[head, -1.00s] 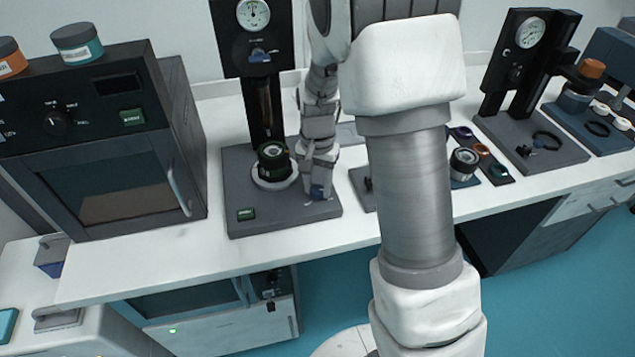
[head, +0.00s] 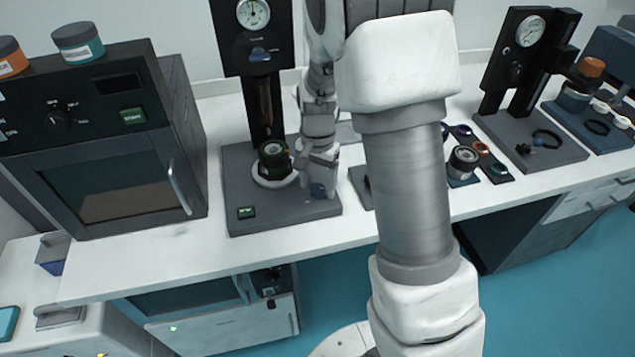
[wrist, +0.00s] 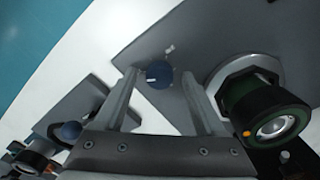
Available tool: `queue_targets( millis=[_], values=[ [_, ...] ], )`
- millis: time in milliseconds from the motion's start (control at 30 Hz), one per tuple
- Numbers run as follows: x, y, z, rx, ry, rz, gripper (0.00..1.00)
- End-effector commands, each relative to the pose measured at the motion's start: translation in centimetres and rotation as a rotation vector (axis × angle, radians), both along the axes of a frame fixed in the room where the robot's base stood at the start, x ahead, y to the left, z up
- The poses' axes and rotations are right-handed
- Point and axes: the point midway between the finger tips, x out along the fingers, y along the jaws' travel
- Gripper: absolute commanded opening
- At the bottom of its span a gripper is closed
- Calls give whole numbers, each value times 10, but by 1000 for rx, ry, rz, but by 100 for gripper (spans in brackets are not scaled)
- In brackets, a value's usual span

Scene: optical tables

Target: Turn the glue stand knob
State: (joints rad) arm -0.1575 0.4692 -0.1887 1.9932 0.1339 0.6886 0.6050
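The stand (head: 236,195) that my gripper is at has a grey base, a black column and a round gauge (head: 253,14). A small blue knob (head: 318,190) sits on its base at the front right. My gripper (head: 319,168) is over that knob, pointing down. In the wrist view the blue knob (wrist: 158,75) shows between the tips of my open gripper (wrist: 161,82), with a gap on each side. A short white mark shows on the knob. A dark green-black jar (head: 273,160) stands on a white ring beside my gripper; the jar (wrist: 268,118) is close to one finger in the wrist view.
A black oven-like box (head: 110,150) stands to the left with jars on top. A second gauge stand (head: 530,140) is at the right. A tray with small round parts (head: 480,160) lies between them. The white counter (head: 190,260) is clear in front.

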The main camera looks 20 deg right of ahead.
Motion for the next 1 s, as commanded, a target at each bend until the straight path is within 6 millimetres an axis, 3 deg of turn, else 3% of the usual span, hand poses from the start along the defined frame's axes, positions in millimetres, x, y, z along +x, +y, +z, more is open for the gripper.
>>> queue_targets(
  millis=[367,467,1000],
  values=[
    [0,0,9,0,0,1,72],
    [0,0,25,1,-2,2,72],
    [0,0,149,0,-3,0,72]
  ],
)
